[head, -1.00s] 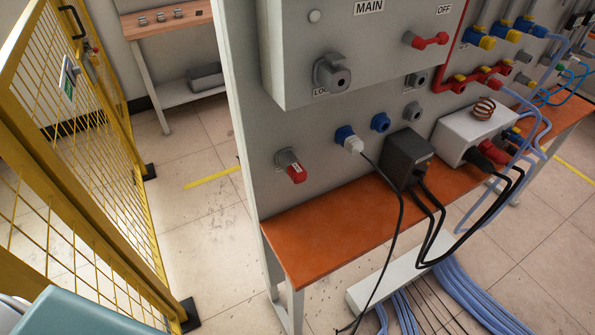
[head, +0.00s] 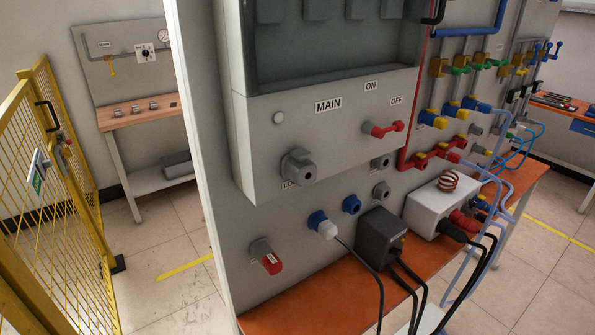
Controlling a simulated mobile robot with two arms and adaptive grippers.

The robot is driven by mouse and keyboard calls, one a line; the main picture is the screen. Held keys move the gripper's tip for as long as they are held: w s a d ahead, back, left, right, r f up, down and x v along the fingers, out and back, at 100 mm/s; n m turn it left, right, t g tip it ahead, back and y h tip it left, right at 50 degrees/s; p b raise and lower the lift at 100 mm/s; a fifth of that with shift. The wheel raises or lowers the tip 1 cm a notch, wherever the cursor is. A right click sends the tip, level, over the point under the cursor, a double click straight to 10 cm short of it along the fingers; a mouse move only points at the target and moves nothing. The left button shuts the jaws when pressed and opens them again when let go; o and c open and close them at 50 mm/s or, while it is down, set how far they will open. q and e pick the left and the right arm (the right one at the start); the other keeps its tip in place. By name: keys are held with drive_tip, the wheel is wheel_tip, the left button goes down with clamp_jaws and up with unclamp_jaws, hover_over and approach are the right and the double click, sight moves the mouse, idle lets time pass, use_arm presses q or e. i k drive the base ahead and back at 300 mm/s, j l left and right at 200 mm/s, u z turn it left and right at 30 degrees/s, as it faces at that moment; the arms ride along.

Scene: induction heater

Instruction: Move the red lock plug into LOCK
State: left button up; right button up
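The red lock plug (head: 271,263) sits in a grey round socket (head: 260,249) low on the left of the grey panel. The LOCK socket (head: 298,167) is a grey round fitting on the lower left of the MAIN box; its label is partly hidden behind it. The LOCK fitting shows no red plug in it. Neither of my grippers shows in the head view.
A red handle (head: 384,129) is beside OFF. A white plug (head: 326,229) with a black cable, a dark box (head: 380,238) and a white box with a copper coil (head: 447,181) are right of the red plug, above the orange bench (head: 285,310). A yellow mesh fence (head: 60,200) stands left.

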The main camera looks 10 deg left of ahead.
sight(273, 264)
drive_tip(key=l+u, duration=0.15)
drive_tip(key=u, duration=0.35)
drive_tip(key=i+l+u, duration=0.1)
drive_tip(key=u, duration=0.35)
drive_tip(key=l+u, duration=0.25)
drive_tip(key=u, duration=0.25)
drive_tip(key=l+u, duration=0.15)
drive_tip(key=l, duration=0.3)
drive_tip(key=l+u, duration=0.15)
drive_tip(key=l, duration=0.3)
drive_tip(key=k+l+u, duration=0.15)
drive_tip(key=l, duration=0.25)
drive_tip(key=l+u, duration=0.1)
drive_tip(key=l, duration=0.35)
drive_tip(key=k+l+u, duration=0.15)
drive_tip(key=l, duration=0.25)
drive_tip(key=k+l, duration=0.1)
drive_tip(key=l, duration=0.4)
drive_tip(key=k, duration=0.05)
